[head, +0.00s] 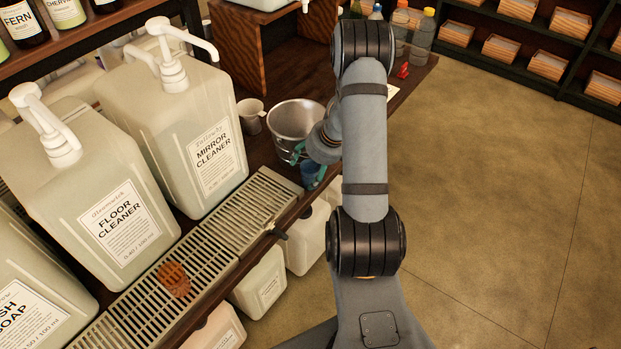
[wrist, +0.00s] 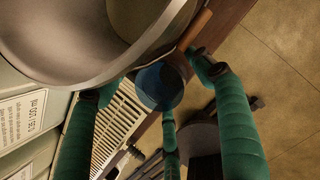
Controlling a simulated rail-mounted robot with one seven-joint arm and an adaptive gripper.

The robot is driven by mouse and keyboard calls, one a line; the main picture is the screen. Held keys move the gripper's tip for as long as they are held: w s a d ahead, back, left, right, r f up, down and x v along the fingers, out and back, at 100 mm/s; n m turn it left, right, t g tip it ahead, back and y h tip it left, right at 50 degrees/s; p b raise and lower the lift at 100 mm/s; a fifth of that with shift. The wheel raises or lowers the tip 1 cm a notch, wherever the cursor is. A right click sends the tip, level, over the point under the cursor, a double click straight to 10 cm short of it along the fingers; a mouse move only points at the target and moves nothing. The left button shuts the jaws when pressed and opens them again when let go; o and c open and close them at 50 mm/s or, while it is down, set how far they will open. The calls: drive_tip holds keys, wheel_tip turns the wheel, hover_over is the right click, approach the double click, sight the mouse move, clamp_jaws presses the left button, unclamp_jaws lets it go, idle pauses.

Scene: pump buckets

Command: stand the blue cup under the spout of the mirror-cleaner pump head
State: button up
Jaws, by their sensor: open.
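The blue cup (head: 310,175) is at the front edge of the counter, just in front of the metal bucket, partly hidden by my gripper and arm. My gripper (head: 301,157) is open over it with green fingers. In the wrist view the blue cup (wrist: 160,88) lies between the spread fingers of my gripper (wrist: 153,78); I cannot tell whether they touch it. The white mirror-cleaner pump head (head: 172,62) tops the pale mirror-cleaner jug (head: 185,130) to the left. Its spout points right, above the slatted drip grate (head: 250,212). No cup stands under the spout.
The metal bucket (head: 297,117) is right behind the cup, and a small grey cup (head: 250,112) is left of it. The floor-cleaner jug (head: 85,190) stands nearer. An orange-brown object (head: 174,279) lies on the near grate. The grate before the mirror-cleaner jug is clear.

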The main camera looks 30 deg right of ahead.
drive_tip(key=c, duration=0.3)
drive_tip(key=c, duration=0.8)
drive_tip(key=shift+r, duration=0.15)
